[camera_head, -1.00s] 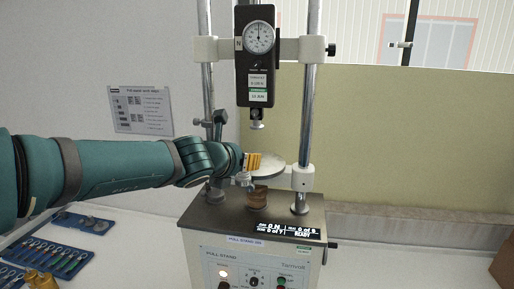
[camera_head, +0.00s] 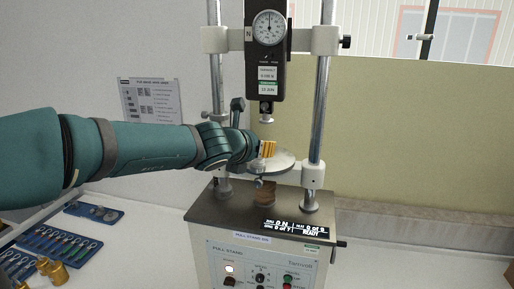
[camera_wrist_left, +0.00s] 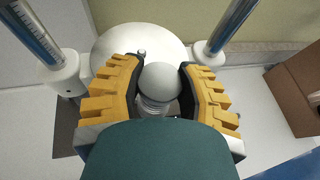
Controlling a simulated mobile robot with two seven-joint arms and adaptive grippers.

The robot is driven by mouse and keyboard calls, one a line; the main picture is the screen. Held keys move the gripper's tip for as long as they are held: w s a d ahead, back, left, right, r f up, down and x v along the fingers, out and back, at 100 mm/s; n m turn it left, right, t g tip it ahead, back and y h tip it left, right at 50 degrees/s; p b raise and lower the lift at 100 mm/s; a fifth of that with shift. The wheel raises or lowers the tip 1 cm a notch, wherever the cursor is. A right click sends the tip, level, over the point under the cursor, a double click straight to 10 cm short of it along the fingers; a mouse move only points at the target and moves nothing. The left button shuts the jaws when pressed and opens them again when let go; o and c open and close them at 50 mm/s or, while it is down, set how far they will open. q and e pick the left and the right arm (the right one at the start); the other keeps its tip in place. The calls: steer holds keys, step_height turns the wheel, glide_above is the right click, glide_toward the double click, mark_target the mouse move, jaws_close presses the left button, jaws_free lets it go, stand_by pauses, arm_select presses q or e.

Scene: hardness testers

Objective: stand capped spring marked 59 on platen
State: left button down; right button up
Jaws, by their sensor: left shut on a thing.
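My left gripper (camera_head: 267,149) has yellow fingers and is at the near left edge of the pale round platen (camera_head: 282,160), below the force gauge. In the left wrist view the fingers (camera_wrist_left: 160,85) are shut on a spring (camera_wrist_left: 152,106) with a rounded grey cap (camera_wrist_left: 161,80). The white platen (camera_wrist_left: 125,42) shows just beyond the spring. The spring's lower end is hidden, so I cannot tell whether it touches the platen. No mark on the cap is readable. My right gripper is not in view.
The test stand's force gauge (camera_head: 268,50) hangs above the platen, between two upright posts (camera_head: 318,120). A blue tray (camera_head: 48,250) with several small parts and some brass pieces (camera_head: 52,270) lie at the lower left. A brown box (camera_wrist_left: 300,90) stands at the right.

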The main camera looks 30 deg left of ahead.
arm_select(q)
steer(key=shift+w+a+p, duration=0.1)
steer(key=shift+w+a, duration=0.1)
steer(key=shift+w, duration=0.6)
steer(key=shift+w+a+p, duration=0.1)
steer(key=shift+w+a, duration=0.1)
steer(key=shift+w, duration=0.6)
steer(key=shift+w+a+p, duration=0.1)
steer(key=shift+w+a, duration=0.1)
steer(key=shift+w, duration=0.6)
steer(key=shift+w+a+p, duration=0.2)
steer(key=shift+w, duration=0.55)
steer(key=shift+w+a+p, duration=0.15)
steer(key=shift+w+a, duration=0.05)
steer(key=shift+w, duration=0.6)
steer(key=shift+w+a+p, duration=0.2)
steer(key=shift+w, duration=0.55)
steer(key=shift+w+f, duration=0.1)
steer(key=shift+f+b, duration=0.4)
steer(key=shift+f, duration=0.15)
steer(key=shift+c, duration=0.4)
jaws_free()
steer(key=shift+s, duration=0.2)
